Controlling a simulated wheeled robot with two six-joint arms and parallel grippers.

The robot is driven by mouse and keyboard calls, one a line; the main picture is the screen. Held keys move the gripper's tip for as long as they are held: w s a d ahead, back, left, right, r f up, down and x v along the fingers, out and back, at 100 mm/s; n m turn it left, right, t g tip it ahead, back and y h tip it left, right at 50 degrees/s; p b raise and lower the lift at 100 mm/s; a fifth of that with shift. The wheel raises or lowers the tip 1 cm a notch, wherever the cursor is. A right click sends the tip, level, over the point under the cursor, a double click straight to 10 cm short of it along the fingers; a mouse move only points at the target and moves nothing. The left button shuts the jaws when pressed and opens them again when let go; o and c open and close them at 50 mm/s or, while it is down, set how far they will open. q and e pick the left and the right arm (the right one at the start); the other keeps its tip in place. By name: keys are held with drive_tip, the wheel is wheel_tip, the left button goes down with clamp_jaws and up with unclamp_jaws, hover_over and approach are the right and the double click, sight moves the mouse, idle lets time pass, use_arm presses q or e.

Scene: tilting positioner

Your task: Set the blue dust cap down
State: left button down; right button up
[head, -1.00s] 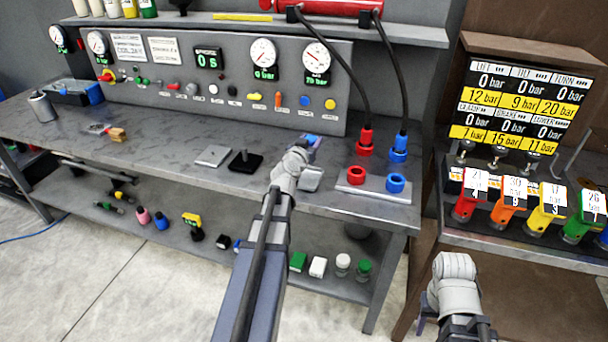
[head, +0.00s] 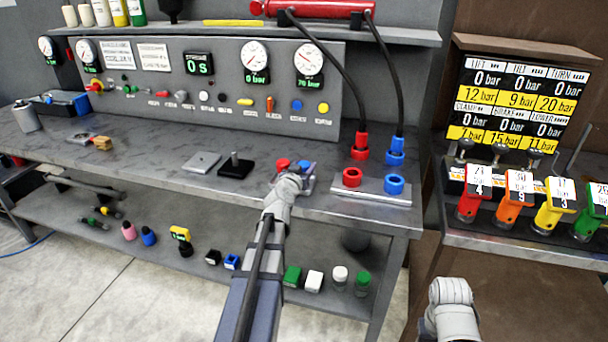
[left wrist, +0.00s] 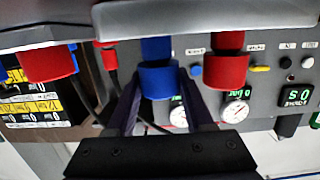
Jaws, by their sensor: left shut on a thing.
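The blue dust cap (head: 303,164) is between the fingers of my left gripper (head: 306,173), over the front part of the bench top. In the left wrist view the blue cap (left wrist: 158,80) sits between the two dark fingers (left wrist: 160,98), which are shut on it. A red cap (head: 283,163) stands just left of it in the head view; it also shows in the left wrist view (left wrist: 225,70), apart from the blue cap. I cannot tell whether the blue cap touches the bench. My right arm shows at the bottom right; its jaws are out of sight.
A plate (head: 372,198) with a red ring (head: 352,177) and a blue ring (head: 394,184) lies to the right. Red (head: 360,148) and blue (head: 396,152) hose couplings stand behind it. A black block with a post (head: 236,166) and a grey plate (head: 202,162) lie to the left.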

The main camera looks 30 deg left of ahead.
use_arm(q)
drive_tip(key=shift+f, duration=0.1)
use_arm(e)
drive_tip(key=shift+f, duration=0.1)
use_arm(q)
drive_tip(key=shift+f, duration=0.1)
use_arm(e)
drive_tip(key=shift+f, duration=0.1)
use_arm(q)
drive_tip(key=shift+f, duration=0.15)
drive_tip(key=shift+c, duration=1.4)
unclamp_jaws()
